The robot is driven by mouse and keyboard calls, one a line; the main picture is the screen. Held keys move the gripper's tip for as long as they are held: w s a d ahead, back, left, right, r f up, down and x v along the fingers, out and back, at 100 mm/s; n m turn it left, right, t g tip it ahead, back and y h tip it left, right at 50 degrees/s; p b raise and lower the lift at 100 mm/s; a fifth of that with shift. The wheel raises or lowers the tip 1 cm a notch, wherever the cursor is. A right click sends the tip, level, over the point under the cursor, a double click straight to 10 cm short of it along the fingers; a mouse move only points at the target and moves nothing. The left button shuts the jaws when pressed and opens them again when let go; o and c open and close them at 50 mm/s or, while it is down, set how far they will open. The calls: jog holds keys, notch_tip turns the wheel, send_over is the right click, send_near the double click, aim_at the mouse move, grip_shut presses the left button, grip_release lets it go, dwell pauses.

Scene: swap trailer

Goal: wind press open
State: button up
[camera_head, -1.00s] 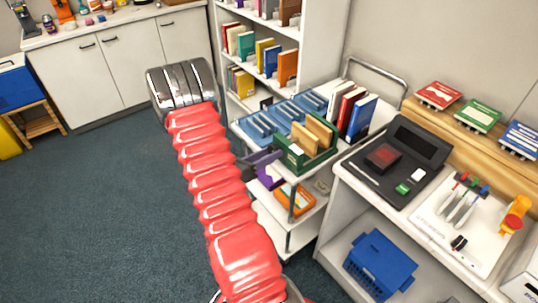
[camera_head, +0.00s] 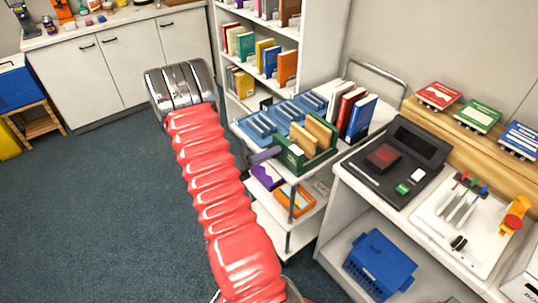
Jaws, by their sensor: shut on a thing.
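No press that I can make out shows in this view. My red ribbed arm, with a chrome joint at its upper end, fills the middle of the picture. My gripper is not visible; the arm hides whatever lies behind it. A slim purple-grey bar (camera_head: 266,155) sticks out from behind the arm's right side, by the left edge of the trolley's upper shelf. Its left end is hidden, so I cannot tell what holds it.
The trolley carries blue racks (camera_head: 284,117), a green box (camera_head: 293,160) with tan books, and an orange object (camera_head: 295,203) lower down. Right stands a desk with a black device (camera_head: 397,160) and a blue basket (camera_head: 380,262) below. Open carpet (camera_head: 95,210) lies left.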

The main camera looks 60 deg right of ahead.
jog(key=shift+f, duration=0.15)
jog(key=o, duration=1.1)
jog(key=shift+c, duration=0.2)
jog(key=shift+w, duration=0.1)
jog(key=v, duration=1.3)
jog(key=shift+a, duration=0.4)
